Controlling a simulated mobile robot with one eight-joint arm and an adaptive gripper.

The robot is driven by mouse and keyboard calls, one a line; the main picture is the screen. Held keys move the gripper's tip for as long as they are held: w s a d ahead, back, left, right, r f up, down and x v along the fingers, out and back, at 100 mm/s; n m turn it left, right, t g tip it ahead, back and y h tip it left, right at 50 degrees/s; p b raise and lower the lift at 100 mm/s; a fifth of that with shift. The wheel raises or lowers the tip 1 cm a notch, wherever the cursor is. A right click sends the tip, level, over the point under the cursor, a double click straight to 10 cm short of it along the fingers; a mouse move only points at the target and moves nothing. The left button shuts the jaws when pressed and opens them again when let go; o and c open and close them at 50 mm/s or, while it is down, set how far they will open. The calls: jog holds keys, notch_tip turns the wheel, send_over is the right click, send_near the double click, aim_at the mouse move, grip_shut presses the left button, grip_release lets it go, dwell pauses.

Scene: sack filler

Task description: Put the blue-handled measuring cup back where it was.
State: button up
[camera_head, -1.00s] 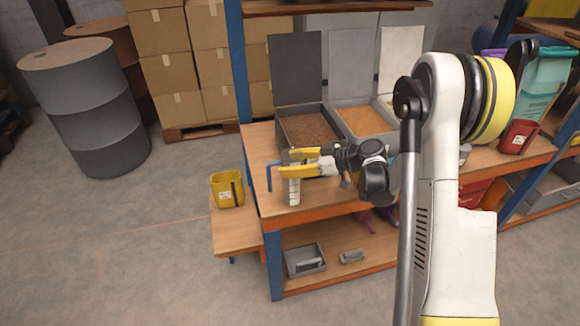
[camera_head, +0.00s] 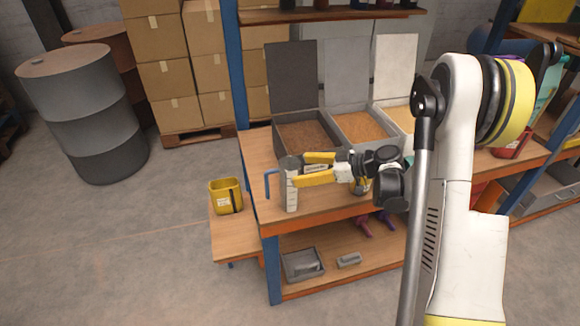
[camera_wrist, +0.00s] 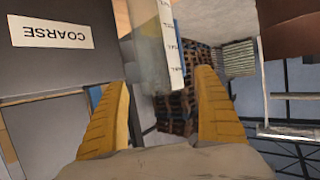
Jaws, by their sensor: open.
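The measuring cup (camera_head: 291,195) is a clear, tall cylinder with a pale scale strip and a blue handle (camera_head: 268,184) on its left. It stands upright on the left end of the wooden bench (camera_head: 255,150), near the front edge. My gripper (camera_head: 301,169) has yellow fingers, spread open, just right of the cup at its upper part. The lower finger's tip overlaps the cup's right edge in the head view; I cannot tell whether they touch. In the wrist view the cup (camera_wrist: 152,45) shows ahead, beyond the open fingers (camera_wrist: 160,105).
Open-lidded bins of grain (camera_head: 306,136) stand behind the cup; one lid reads COARSE (camera_wrist: 58,32) in the wrist view. A yellow container (camera_head: 226,196) sits on a low side shelf (camera_head: 235,236). A grey tray (camera_head: 303,264) lies on the lower shelf. A shelf (camera_head: 330,17) hangs above.

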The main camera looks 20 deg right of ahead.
jog(key=p+v, duration=0.2)
jog(key=v, duration=0.4)
jog(key=s+a+r+m+g+h, duration=0.2)
jog(key=s+a+r+m+h, duration=0.35)
jog(key=s+a+r, duration=0.35)
jog(key=s+r+m+h, duration=0.2)
jog(key=s, duration=0.5)
jog(key=s+d+r+m+t+h, duration=0.1)
jog(key=s+r+m+h, duration=0.1)
jog(key=s, duration=0.6)
jog(key=shift+m+h, duration=0.65)
jog(key=shift+f, duration=0.1)
